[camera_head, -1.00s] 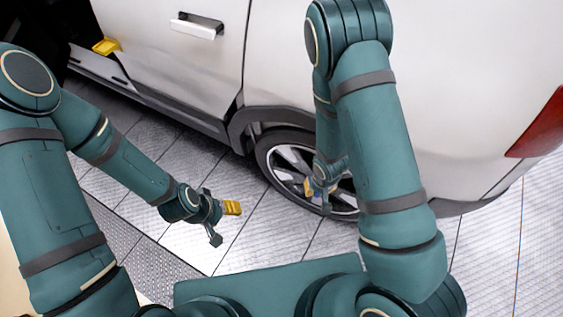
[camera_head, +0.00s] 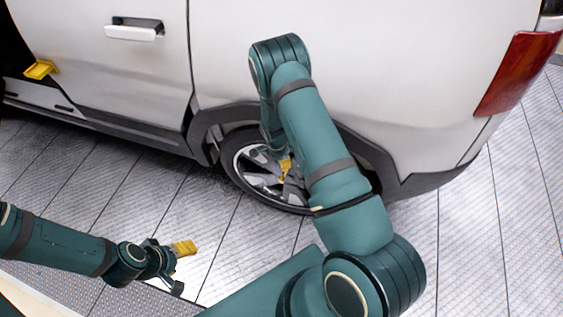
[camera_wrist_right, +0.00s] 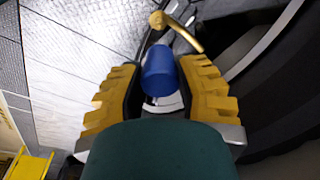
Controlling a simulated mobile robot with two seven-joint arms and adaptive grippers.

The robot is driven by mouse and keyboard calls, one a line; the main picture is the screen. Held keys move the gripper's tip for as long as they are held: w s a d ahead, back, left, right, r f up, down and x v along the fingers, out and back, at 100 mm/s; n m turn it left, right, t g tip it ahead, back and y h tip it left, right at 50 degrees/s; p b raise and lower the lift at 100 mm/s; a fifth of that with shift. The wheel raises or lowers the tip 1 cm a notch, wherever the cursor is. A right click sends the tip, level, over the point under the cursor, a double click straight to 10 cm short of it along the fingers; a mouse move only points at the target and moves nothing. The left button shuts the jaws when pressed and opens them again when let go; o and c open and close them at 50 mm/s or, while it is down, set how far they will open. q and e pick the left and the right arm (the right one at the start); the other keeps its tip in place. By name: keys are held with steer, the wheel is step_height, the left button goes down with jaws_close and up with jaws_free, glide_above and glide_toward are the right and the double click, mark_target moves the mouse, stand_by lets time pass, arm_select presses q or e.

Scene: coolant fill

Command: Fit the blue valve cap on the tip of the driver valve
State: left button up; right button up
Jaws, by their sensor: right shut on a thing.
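In the right wrist view the blue valve cap (camera_wrist_right: 158,72) sits between the two yellow fingers of my right gripper (camera_wrist_right: 160,85), which is shut on it. A brass valve (camera_wrist_right: 183,32) with a rounded tip shows just beyond the cap, near the top. The tip looks apart from the cap, but the depth between them is hard to judge. In the head view my right gripper (camera_head: 286,166) is in front of the car's wheel; the cap and valve cannot be made out there. My left gripper (camera_head: 180,267) is open and empty above the floor at lower left.
The white car (camera_head: 300,30) fills the back. Its wheel (camera_head: 240,185) is partly hidden behind my right arm. Another yellow object (camera_head: 40,69) is at the car's far left. The tiled floor (camera_head: 460,250) is clear on the right.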

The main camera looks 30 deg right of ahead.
mark_target(282, 176)
stand_by(0.3)
step_height(282, 176, down, 3)
steer(key=b, duration=0.3)
steer(key=shift+f, duration=1.35)
steer(key=shift+f, duration=1.5)
stand_by(0.8)
steer(key=o, duration=0.9)
steer(key=shift+o, duration=0.2)
